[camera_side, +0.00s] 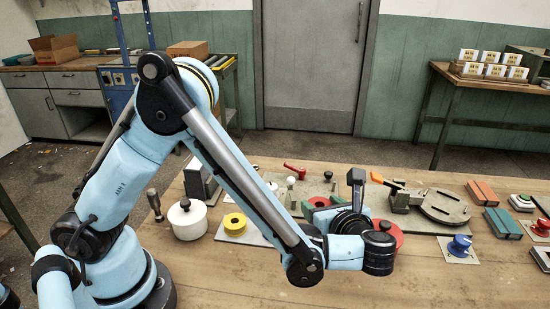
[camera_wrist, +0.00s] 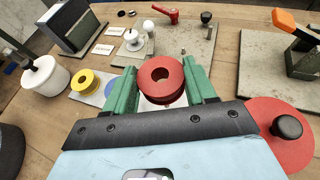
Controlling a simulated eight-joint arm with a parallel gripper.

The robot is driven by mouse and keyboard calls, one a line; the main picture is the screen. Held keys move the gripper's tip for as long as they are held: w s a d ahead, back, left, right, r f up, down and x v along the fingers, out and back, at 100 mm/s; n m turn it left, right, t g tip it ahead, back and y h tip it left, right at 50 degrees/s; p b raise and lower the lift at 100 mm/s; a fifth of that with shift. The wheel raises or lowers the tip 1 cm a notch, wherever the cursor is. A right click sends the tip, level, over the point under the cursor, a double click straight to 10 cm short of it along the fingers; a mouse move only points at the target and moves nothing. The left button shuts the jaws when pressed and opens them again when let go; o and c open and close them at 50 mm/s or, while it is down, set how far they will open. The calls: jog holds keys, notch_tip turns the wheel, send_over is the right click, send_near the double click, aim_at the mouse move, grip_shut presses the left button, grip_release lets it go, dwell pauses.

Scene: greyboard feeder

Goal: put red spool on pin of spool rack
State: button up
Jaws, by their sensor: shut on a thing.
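My gripper (camera_wrist: 162,84) has two green fingers, shut on the red spool (camera_wrist: 168,72), whose round hole faces up in the wrist view. In the side view the red spool (camera_side: 318,201) shows only partly, between the green fingers and behind my wrist. The spool rack (camera_side: 222,237) is a pale plate to the left of my gripper, and a yellow spool (camera_side: 235,222) sits on it. In the wrist view the yellow spool (camera_wrist: 84,82) is left of the held spool, with something blue beside it. My arm hides part of the rack in the side view. I cannot make out a free pin clearly.
A white pot with a black knob (camera_side: 187,220) stands left of the rack. A large red disc with a black knob (camera_wrist: 264,113) lies at my gripper's right. Behind are a plate with a red handle (camera_side: 294,170) and a fixture with an orange lever (camera_side: 386,181). The front table is clear.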

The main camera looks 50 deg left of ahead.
jog(key=shift+s+a+f, duration=0.1)
jog(key=shift+s+f, duration=0.1)
jog(key=shift+f, duration=2.3)
jog(key=shift+f, duration=1.1)
dwell(0.6)
jog(key=o, duration=1.1)
jog(key=shift+v, duration=3.75)
